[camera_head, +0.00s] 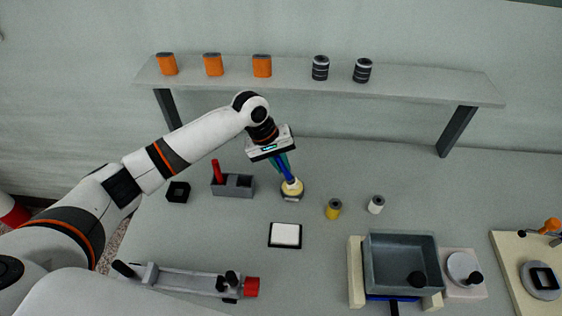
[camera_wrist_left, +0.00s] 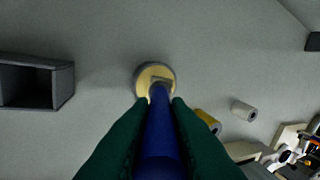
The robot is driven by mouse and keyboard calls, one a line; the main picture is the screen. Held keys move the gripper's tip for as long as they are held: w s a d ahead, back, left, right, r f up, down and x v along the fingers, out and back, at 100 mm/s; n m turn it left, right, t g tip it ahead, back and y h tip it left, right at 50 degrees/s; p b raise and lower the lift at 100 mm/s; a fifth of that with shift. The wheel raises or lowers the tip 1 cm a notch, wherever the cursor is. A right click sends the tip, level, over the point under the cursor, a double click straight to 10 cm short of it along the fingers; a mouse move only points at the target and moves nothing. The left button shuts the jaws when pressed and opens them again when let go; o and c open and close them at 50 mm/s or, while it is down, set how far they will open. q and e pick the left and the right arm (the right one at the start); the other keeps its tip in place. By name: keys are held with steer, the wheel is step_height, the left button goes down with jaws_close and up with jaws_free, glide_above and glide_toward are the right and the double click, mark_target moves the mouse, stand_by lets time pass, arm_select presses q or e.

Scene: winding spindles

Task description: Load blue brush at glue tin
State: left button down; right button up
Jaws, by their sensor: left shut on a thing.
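My left gripper (camera_head: 283,163) points down and is shut on the blue brush (camera_head: 289,177). In the left wrist view its dark green fingers (camera_wrist_left: 158,105) close on either side of the blue handle (camera_wrist_left: 160,135). The brush slants down to the round glue tin (camera_head: 292,195), which has a pale yellow top. The tin (camera_wrist_left: 143,76) shows just beyond the fingertips in the left wrist view. The brush's tip overlaps the tin's top there; how deep it sits is hard to tell. My right gripper is not in view.
A grey holder (camera_head: 240,186) with a red-handled tool stands left of the tin. A white pad (camera_head: 285,234) lies in front; yellow (camera_head: 333,209) and white (camera_head: 377,204) spools stand right. A grey bin (camera_head: 402,250) is at front right. A shelf (camera_head: 340,84) runs behind.

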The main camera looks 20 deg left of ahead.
arm_select(q)
steer(key=shift+s+f+p, duration=0.15)
steer(key=shift+f+p, duration=0.1)
steer(key=shift+p, duration=0.2)
stand_by(1.6)
steer(key=shift+r, duration=0.1)
step_height(320, 180, up, 7)
steer(key=p, duration=0.9)
steer(key=shift+r, duration=0.1)
stand_by(0.4)
